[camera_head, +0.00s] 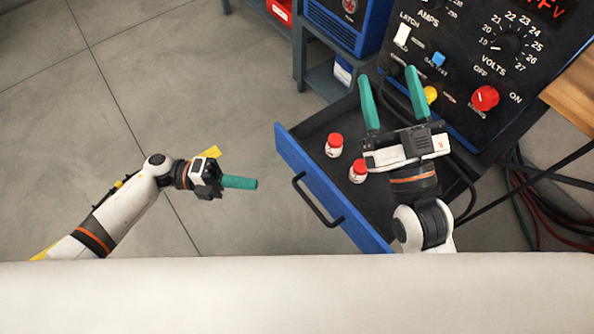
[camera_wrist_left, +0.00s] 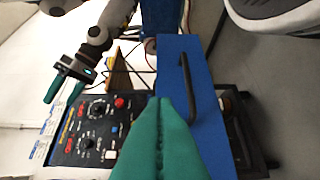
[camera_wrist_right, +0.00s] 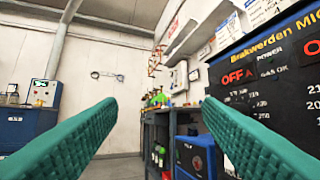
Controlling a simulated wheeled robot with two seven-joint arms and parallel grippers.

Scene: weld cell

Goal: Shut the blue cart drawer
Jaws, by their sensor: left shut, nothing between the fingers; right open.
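The blue cart drawer (camera_head: 308,178) stands pulled out of the cart, with its blue front facing left in the head view. A black bar handle (camera_head: 318,201) is on that front. In the left wrist view the drawer front (camera_wrist_left: 182,68) and handle (camera_wrist_left: 188,88) lie just beyond my fingertips. My left gripper (camera_head: 256,184) is shut and empty, left of the drawer front and apart from it. My right gripper (camera_head: 391,80) is open and empty, above the drawer by the control panel. Two small white jars with red lids (camera_head: 334,146) (camera_head: 358,172) stand in the drawer. My right arm hides part of the drawer.
The black control panel (camera_head: 462,75) with knobs and switches is at the upper right. A blue machine (camera_head: 346,25) on a shelf stands behind the drawer. Cables (camera_head: 530,205) lie at the right. The grey floor (camera_head: 235,105) left of the drawer is clear.

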